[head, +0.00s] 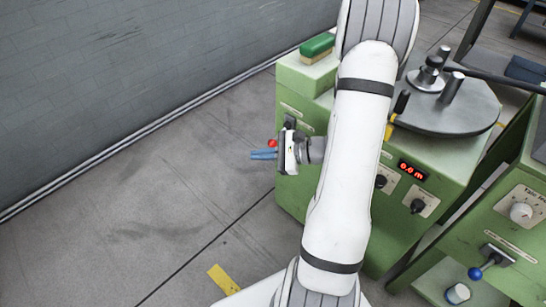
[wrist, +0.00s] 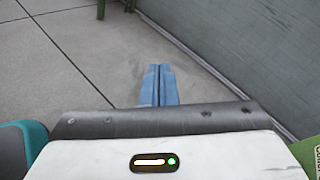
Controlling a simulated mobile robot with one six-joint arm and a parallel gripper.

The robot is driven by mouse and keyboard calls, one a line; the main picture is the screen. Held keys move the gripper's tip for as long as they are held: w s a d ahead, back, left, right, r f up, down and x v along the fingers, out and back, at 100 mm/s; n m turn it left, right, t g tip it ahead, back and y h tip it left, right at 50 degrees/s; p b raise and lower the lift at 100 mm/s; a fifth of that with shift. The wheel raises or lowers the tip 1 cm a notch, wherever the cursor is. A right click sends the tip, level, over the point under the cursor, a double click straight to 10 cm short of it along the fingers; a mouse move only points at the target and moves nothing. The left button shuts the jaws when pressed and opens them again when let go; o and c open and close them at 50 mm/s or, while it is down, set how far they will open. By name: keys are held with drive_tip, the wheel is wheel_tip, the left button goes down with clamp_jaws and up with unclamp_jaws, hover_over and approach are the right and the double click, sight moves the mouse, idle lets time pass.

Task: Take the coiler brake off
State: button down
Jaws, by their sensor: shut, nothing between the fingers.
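The coiler (head: 325,175) is a green cabinet with a round grey disc (head: 450,108) on top, in the head view. A red ball knob (head: 272,143) shows at its left side, just above my gripper (head: 263,155). I cannot tell for sure that it is the brake's knob, and its lever is mostly hidden. My gripper's blue fingers are shut and empty, pointing left, away from the cabinet. In the wrist view my gripper (wrist: 158,85) has its fingers together over bare floor, and no knob shows there. My arm hides part of the coiler's front.
A second green machine (head: 500,230) with a blue ball lever (head: 476,273) stands at the right. A green-topped brush (head: 317,47) and a yellow-handled tool (head: 390,130) are on the coiler. The floor (head: 170,190) toward the grey wall (head: 130,80) is clear.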

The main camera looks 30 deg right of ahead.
drive_tip(key=d+f+m+t+h+b, duration=0.4)
drive_tip(key=d+f+m+t+h, duration=0.3)
drive_tip(key=d+f+m, duration=0.3)
drive_tip(key=w+d+f, duration=0.1)
drive_tip(key=d+f, duration=0.3)
drive_tip(key=f, duration=0.1)
drive_tip(key=b+x, duration=0.3)
drive_tip(key=x, duration=0.7)
drive_tip(key=shift+s+a+r, duration=0.1)
drive_tip(key=shift+s+r, duration=0.1)
drive_tip(key=shift+r, duration=0.45)
drive_tip(key=shift+s+a+r, duration=0.1)
drive_tip(key=shift+s+r, duration=0.05)
drive_tip(key=shift+r, duration=0.5)
drive_tip(key=shift+s+a+r, duration=0.1)
drive_tip(key=shift+s+r, duration=0.1)
drive_tip(key=shift+r, duration=0.45)
